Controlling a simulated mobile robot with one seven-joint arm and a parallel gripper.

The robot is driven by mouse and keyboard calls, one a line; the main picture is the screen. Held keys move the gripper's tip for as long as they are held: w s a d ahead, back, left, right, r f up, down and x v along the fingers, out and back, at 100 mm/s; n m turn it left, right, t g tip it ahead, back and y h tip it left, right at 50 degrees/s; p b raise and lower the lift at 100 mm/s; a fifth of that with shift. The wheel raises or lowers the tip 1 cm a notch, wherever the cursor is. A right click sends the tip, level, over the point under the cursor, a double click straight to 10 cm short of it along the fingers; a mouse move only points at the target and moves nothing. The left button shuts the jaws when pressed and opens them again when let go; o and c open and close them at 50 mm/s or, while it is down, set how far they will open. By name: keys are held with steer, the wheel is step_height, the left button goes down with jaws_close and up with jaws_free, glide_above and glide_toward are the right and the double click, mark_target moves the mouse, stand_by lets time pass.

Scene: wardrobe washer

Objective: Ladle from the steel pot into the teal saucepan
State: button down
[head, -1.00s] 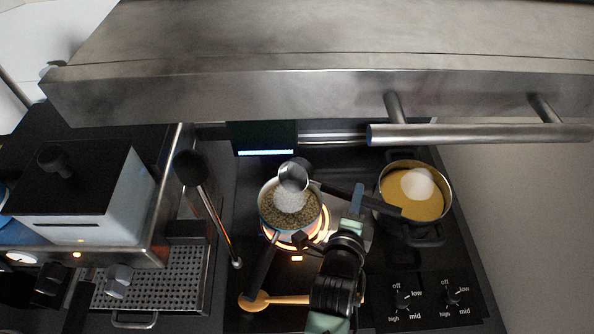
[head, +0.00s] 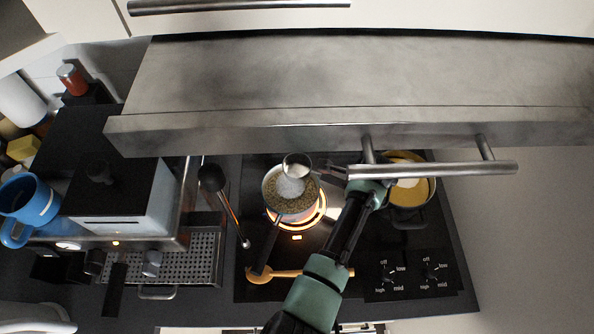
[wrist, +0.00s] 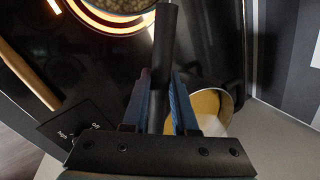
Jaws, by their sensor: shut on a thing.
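My gripper (head: 369,190) is shut on the dark handle of the ladle. In the wrist view the handle (wrist: 166,45) runs between the blue fingers (wrist: 160,95). The ladle's steel bowl (head: 297,160) is above the far side of the saucepan (head: 269,205), tilted over it. The saucepan sits on a glowing burner and holds brownish-green grains with a white patch below the ladle. The steel pot (head: 404,214) stands to the right with yellow contents and a pale patch; the oven-hood bar and my gripper hide part of it.
A steel hood with a bar handle (head: 440,170) overhangs the back of the hob. A wooden spoon (head: 262,274) lies in front of the saucepan. A coffee machine (head: 120,205) with a blue mug (head: 28,205) stands left. Knobs (head: 432,272) are at front right.

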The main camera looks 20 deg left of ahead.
steer(key=shift+f+g, duration=0.15)
steer(key=shift+g, duration=0.25)
step_height(320, 180, up, 3)
steer(key=p, duration=0.2)
steer(key=shift+p, duration=0.35)
stand_by(1.0)
